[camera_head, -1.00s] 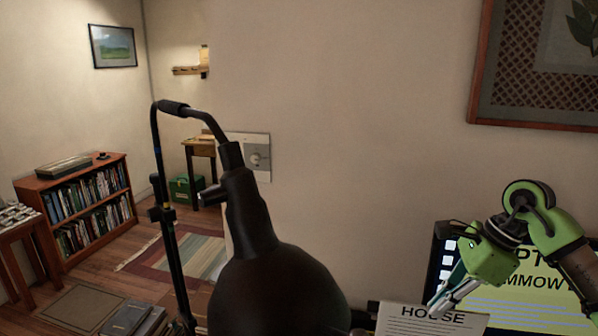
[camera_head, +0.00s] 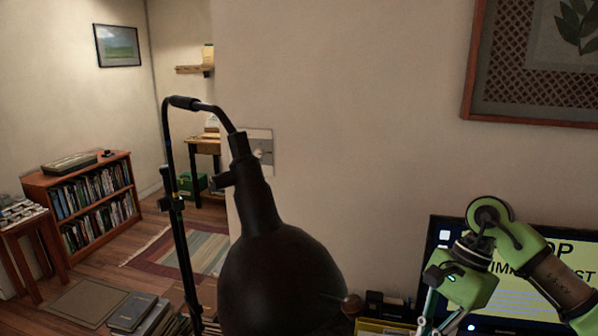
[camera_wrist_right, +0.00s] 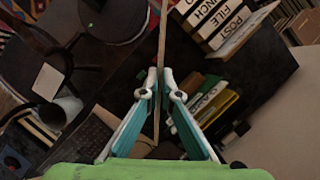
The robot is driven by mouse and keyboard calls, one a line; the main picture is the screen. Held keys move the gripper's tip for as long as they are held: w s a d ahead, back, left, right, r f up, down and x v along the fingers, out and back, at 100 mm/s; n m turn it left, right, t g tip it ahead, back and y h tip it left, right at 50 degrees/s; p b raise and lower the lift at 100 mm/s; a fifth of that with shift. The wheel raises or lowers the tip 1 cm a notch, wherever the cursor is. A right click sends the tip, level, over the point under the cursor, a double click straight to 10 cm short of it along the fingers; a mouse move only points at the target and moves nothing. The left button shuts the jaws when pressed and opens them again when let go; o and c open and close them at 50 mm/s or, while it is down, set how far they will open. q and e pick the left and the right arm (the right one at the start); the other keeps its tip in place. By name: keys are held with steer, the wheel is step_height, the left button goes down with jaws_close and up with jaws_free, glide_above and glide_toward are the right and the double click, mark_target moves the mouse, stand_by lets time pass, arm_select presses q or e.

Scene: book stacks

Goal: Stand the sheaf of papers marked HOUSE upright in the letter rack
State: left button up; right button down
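My right gripper (camera_head: 432,330) is at the bottom right of the head view, in front of the monitor, its fingertips at the lower edge. In the right wrist view, my right gripper (camera_wrist_right: 156,90) is closed on a thin pale sheaf (camera_wrist_right: 157,70), seen edge-on between the fingertips. Its HOUSE lettering is not visible now, and the sheaf is out of the head view. Yellow and green papers (camera_wrist_right: 212,100) stand just right of the fingers in the wrist view; the letter rack around them cannot be made out clearly. My left gripper is not in view.
A large black lamp (camera_head: 275,280) stands in the middle foreground. A monitor (camera_head: 540,262) is behind the right arm. The wrist view shows white-labelled files (camera_wrist_right: 222,20) at top right, a keyboard (camera_wrist_right: 85,142) and a mug (camera_wrist_right: 68,108) at left on the dark desk.

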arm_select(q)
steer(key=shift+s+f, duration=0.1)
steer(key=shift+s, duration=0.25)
arm_select(e)
steer(key=s+a+f+n+g+h, duration=0.1)
steer(key=s+f+n+h, duration=0.1)
steer(key=s+n, duration=0.3)
steer(key=s+a+f+n+g+h, duration=0.1)
steer(key=s+a+f+n+h, duration=0.1)
steer(key=s+n, duration=0.4)
steer(key=shift+s+f+n, duration=0.15)
steer(key=shift+s+n, duration=0.15)
steer(key=shift+n, duration=0.6)
steer(key=shift+a, duration=0.1)
